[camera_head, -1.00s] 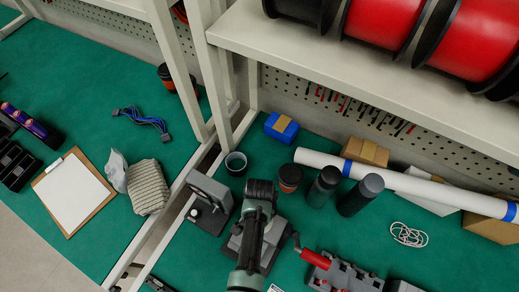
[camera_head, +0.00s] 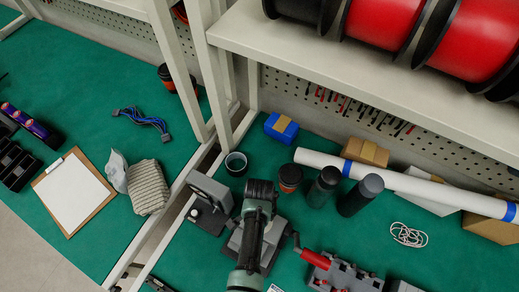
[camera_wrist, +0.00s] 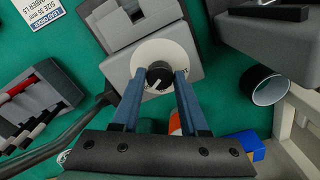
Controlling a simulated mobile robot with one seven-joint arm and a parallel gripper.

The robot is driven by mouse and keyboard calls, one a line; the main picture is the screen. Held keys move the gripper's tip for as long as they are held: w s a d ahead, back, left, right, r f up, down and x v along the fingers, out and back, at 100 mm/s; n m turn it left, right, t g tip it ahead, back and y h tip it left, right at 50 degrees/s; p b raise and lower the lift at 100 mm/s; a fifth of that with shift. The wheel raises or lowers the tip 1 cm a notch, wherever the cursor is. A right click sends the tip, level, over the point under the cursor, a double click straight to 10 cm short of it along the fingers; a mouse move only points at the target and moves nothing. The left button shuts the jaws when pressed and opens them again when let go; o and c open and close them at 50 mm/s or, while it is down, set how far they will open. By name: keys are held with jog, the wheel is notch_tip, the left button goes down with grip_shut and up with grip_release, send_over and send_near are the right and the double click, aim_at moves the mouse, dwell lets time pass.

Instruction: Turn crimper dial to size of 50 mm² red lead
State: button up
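The crimper (camera_wrist: 135,25) is a grey block in the wrist view. Its dial has a round white face (camera_wrist: 172,52) and a black knob (camera_wrist: 159,75) with a white pointer mark angled down-left. My gripper (camera_wrist: 160,76) has its two blue fingers on either side of the knob, with small gaps that look open; contact cannot be told. In the head view my gripper and arm (camera_head: 253,235) cover most of the crimper (camera_head: 236,240), and the dial is hidden. Red and black leads (camera_wrist: 20,105) lie in a grey holder at the left of the wrist view.
A printed label (camera_wrist: 38,12) with size text lies at upper left. A grey stand device (camera_head: 210,200) and a dark cup (camera_head: 236,162) are beside the crimper. A shelf with red spools (camera_head: 385,20) overhangs.

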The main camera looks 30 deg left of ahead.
jog(key=o, duration=0.4)
notch_tip(320, 180, up, 13)
dwell(0.6)
dwell(0.5)
